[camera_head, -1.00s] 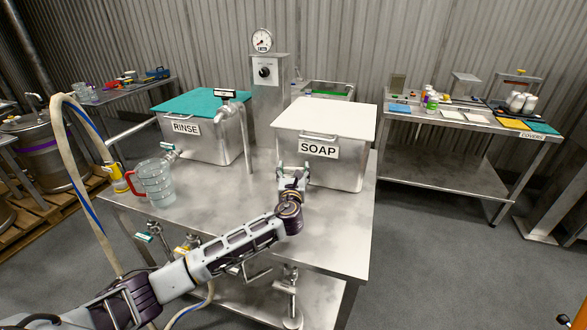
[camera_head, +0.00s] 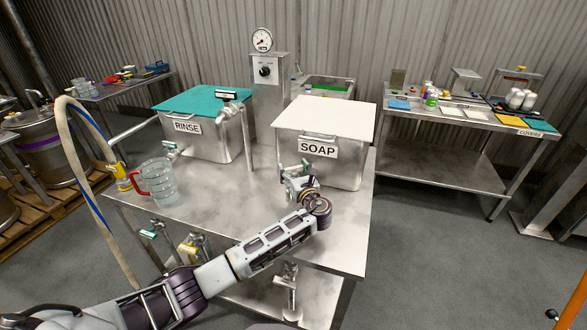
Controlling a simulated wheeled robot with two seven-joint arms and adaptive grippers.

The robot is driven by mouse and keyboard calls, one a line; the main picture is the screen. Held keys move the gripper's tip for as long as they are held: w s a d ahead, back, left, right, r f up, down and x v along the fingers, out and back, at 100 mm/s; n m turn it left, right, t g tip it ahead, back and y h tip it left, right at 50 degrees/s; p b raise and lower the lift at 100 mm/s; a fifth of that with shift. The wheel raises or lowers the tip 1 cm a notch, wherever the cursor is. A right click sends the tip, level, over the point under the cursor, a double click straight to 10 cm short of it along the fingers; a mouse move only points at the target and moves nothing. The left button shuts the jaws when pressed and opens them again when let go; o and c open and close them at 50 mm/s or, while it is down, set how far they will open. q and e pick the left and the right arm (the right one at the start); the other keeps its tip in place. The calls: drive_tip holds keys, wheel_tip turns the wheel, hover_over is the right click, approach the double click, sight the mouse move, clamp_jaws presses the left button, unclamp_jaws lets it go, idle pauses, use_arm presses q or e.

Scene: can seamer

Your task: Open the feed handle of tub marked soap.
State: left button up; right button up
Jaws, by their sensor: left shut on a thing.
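The soap tub (camera_head: 345,172) is a steel box with a white lid (camera_head: 326,116) and a SOAP label (camera_head: 318,148). It stands on the steel table (camera_head: 225,215). My left gripper (camera_head: 294,174) is at the tub's lower left front corner, shut on a small part there that it mostly hides. A bit of green shows at the fingers, which fits the tub's feed handle (camera_head: 304,165). How far the handle is turned cannot be told. My right gripper is not in view.
The rinse tub (camera_head: 215,138) with a teal lid stands to the left, its tap (camera_head: 170,149) facing the front. A clear jug (camera_head: 160,181) with a red handle is below it. A pale hose (camera_head: 82,150) hangs at left. The table's middle is clear.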

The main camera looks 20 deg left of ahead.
use_arm(q)
drive_tip(key=shift+n+g+y, duration=0.6)
drive_tip(key=shift+y, duration=0.1)
drive_tip(key=o, duration=1)
drive_tip(key=shift+o, duration=0.2)
drive_tip(key=shift+v, duration=6)
drive_tip(key=shift+d, duration=0.1)
